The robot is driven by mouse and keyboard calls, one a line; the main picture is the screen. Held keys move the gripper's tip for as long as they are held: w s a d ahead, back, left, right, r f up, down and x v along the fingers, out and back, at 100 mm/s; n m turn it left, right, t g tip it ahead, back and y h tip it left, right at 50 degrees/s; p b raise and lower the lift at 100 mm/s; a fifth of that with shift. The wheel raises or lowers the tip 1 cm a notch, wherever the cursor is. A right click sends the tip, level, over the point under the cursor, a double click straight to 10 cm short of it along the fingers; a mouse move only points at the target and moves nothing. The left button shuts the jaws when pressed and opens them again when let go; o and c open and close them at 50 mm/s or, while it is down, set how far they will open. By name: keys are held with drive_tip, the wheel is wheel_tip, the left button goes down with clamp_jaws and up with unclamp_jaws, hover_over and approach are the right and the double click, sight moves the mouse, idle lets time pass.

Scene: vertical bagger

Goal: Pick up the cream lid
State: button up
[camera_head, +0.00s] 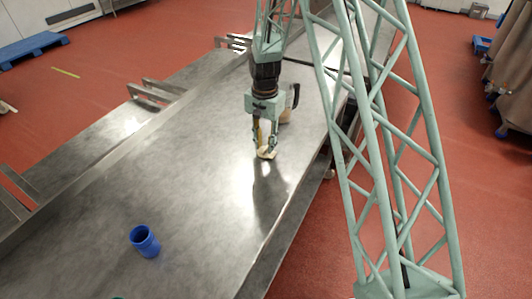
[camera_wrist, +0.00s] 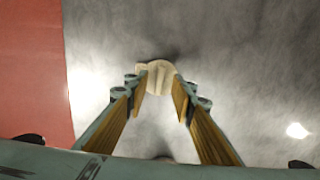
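The cream lid (camera_head: 267,154) is a small pale piece at the fingertips of my gripper (camera_head: 265,148), low over the steel table. In the wrist view, the cream lid (camera_wrist: 156,72) is between the two tips of my gripper (camera_wrist: 160,85) and bulges a little beyond them. Both wood-coloured finger pads meet its sides with no gap that I can see. My gripper points down at the table. I cannot tell whether the lid still touches the table. Its underside is hidden.
A beige jug with a dark handle (camera_head: 288,110) stands close behind my gripper, partly hidden by it. Metal brackets (camera_head: 150,93) line the left edge. The table between is clear.

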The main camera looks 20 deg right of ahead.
drive_tip(key=shift+f, duration=0.55)
clamp_jaws()
